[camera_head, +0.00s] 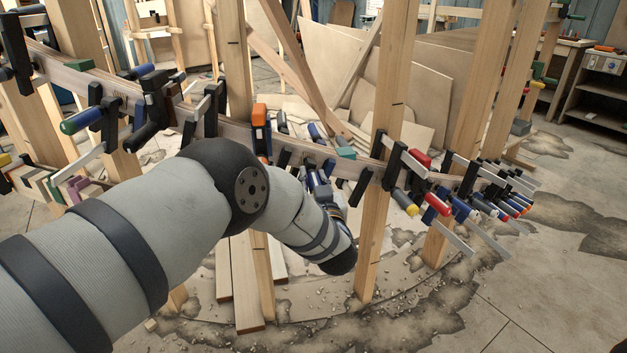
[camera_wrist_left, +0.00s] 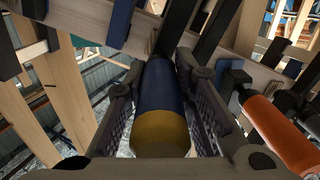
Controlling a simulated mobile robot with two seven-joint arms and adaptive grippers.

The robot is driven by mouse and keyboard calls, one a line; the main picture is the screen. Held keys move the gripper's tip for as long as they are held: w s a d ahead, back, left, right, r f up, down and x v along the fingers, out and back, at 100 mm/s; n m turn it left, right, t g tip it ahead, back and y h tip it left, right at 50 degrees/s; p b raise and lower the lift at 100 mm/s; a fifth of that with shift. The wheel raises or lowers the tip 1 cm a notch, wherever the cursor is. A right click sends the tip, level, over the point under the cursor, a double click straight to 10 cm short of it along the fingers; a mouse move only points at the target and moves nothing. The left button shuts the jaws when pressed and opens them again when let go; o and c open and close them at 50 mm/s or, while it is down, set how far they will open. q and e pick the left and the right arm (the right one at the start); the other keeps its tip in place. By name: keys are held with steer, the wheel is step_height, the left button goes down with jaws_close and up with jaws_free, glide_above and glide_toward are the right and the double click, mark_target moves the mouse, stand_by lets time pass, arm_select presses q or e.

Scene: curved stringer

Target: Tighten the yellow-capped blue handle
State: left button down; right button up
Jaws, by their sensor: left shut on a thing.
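A blue handle (camera_wrist_left: 160,88) with a yellow cap (camera_wrist_left: 162,132) lies between the two fingers of my left gripper (camera_wrist_left: 157,85) in the left wrist view. The fingers are closed on its sides, and the yellow end faces the camera. In the head view my left gripper (camera_head: 325,190) is at the middle of the curved wooden strip, mostly hidden behind my own wrist. The yellow cap in its grip cannot be made out there.
Another yellow-capped handle (camera_head: 404,202) hangs farther right along the curved strip (camera_head: 350,165), near a red handle (camera_head: 437,204). An orange handle (camera_wrist_left: 283,135) is close to the right of my gripper. Wooden posts (camera_head: 380,130) stand around the strip; several clamps crowd it.

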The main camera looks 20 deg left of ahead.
arm_select(q)
steer(key=shift+f, duration=0.1)
stand_by(0.4)
steer(key=c, duration=1.3)
jaws_free()
steer(key=shift+c, duration=0.2)
steer(key=v, duration=1.2)
steer(key=p+v, duration=0.2)
steer(key=v, duration=0.3)
steer(key=shift+s+d, duration=0.1)
steer(key=shift+s, duration=0.2)
arm_select(e)
steer(key=shift+w+r+t, duration=0.3)
steer(key=shift+w+r, duration=0.4)
steer(key=shift+r, duration=0.2)
